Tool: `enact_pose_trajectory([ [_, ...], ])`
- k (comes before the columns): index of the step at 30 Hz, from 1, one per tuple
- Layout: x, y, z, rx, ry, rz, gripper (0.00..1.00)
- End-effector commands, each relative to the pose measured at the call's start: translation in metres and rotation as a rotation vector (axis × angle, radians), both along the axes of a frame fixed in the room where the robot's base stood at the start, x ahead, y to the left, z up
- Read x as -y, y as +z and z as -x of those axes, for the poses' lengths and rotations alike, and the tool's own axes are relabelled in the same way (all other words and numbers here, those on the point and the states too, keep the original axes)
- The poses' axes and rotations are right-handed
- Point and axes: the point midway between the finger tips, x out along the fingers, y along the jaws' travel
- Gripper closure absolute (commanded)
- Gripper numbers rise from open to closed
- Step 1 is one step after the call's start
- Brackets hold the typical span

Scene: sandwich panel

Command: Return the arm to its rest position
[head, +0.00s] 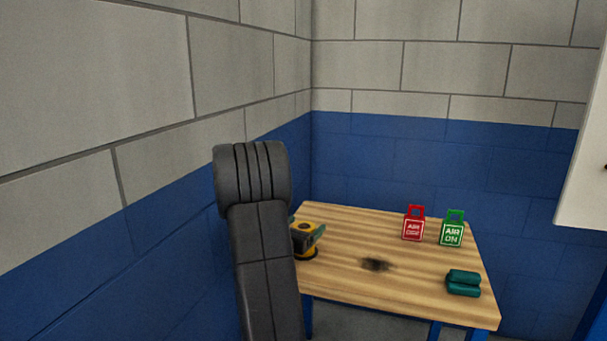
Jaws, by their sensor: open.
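My arm stands upright in the left middle of the head view, dark grey, with its rounded joint at the top. It covers the left edge of the wooden table (400,287). My gripper is not in view, so its jaws and anything near them cannot be seen.
On the table are a yellow and black tool (305,237) partly behind my arm, a red tag (413,225), a green "AIR ON" tag (452,230) and a teal object (463,283). A dark smudge marks the tabletop. Walls close in left and behind; a white cabinet (588,150) is at right.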

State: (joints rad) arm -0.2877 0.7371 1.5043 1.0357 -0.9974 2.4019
Motion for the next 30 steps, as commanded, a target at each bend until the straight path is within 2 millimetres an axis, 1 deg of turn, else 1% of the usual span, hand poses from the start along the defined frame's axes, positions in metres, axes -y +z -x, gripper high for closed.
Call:
enact_pose_trajectory([
  [1,0.000,0.009,0.000,-0.002,0.000,0.001,0.14],
  [16,0.000,0.044,0.000,0.005,-0.001,-0.002,0.14],
  [20,0.000,0.062,0.001,0.004,-0.001,-0.002,0.14],
  [22,0.000,0.075,0.001,0.002,-0.001,-0.002,0.14],
  [24,0.000,0.081,0.001,0.000,-0.002,-0.001,0.14],
  [30,0.000,0.085,0.000,-0.001,-0.002,0.000,0.14],
])
